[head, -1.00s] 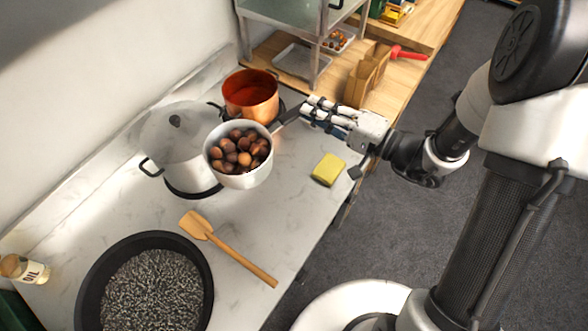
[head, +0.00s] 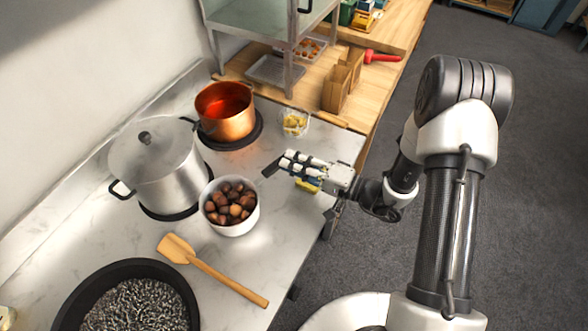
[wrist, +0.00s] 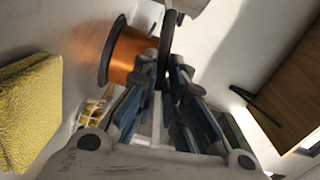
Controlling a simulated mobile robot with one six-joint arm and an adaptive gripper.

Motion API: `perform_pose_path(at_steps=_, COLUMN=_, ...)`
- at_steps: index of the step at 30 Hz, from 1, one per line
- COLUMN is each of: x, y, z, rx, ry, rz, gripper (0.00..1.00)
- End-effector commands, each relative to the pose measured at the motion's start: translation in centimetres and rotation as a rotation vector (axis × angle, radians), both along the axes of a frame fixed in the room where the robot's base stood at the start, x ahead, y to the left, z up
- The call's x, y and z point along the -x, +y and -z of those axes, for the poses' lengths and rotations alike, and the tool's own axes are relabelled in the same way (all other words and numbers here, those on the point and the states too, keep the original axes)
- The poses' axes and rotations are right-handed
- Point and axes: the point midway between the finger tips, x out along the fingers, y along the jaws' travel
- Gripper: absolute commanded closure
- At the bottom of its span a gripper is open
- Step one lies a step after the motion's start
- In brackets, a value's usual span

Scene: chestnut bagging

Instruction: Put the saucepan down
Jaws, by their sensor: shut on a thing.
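The white saucepan (head: 232,222), full of brown chestnuts, is at the counter's middle, right of the big lidded pot. It looks upright; I cannot tell whether its base touches the counter. My gripper (head: 287,163) is at the upper right of the saucepan, shut on its dark handle (head: 271,168). In the wrist view the handle (wrist: 168,38) runs out from between the fingertips of my gripper (wrist: 166,72). Only a bit of the pan shows at that view's top edge.
The lidded steel pot (head: 165,172) stands close left, the copper pot (head: 225,122) behind. A wooden spatula (head: 215,270) and a black pan of dark grains (head: 75,300) lie in front. A yellow sponge (head: 307,186) is partly hidden below my gripper. Marble counter (head: 290,230) is clear at right.

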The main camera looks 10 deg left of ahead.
Motion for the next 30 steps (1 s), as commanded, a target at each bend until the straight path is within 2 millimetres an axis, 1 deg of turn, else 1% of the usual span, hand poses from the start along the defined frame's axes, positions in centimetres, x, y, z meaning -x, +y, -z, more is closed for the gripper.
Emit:
perform_pose_path(at_steps=1, x=0.0, y=0.0, z=1.0, rx=-0.005, ry=0.004, rz=0.0, gripper=1.0)
perform_pose_path(at_steps=4, x=0.0, y=0.0, z=2.2, rx=-0.004, ry=0.003, rz=0.0, gripper=1.0)
perform_pose_path(at_steps=12, x=0.0, y=0.0, z=2.2, rx=-0.005, ry=0.0, rz=0.0, gripper=1.0)
perform_pose_path(at_steps=16, x=0.0, y=0.0, z=2.5, rx=-0.005, ry=0.0, rz=0.0, gripper=1.0)
perform_pose_path(at_steps=17, x=0.0, y=0.0, z=2.6, rx=0.0, ry=0.0, rz=0.0, gripper=0.88)
perform_pose_path(at_steps=24, x=0.0, y=0.0, z=2.5, rx=0.0, ry=0.0, rz=0.0, gripper=0.72)
perform_pose_path(at_steps=26, x=0.0, y=0.0, z=2.5, rx=0.0, ry=0.0, rz=0.0, gripper=0.69)
perform_pose_path(at_steps=30, x=0.0, y=0.0, z=2.5, rx=0.0, ry=0.0, rz=0.0, gripper=0.69)
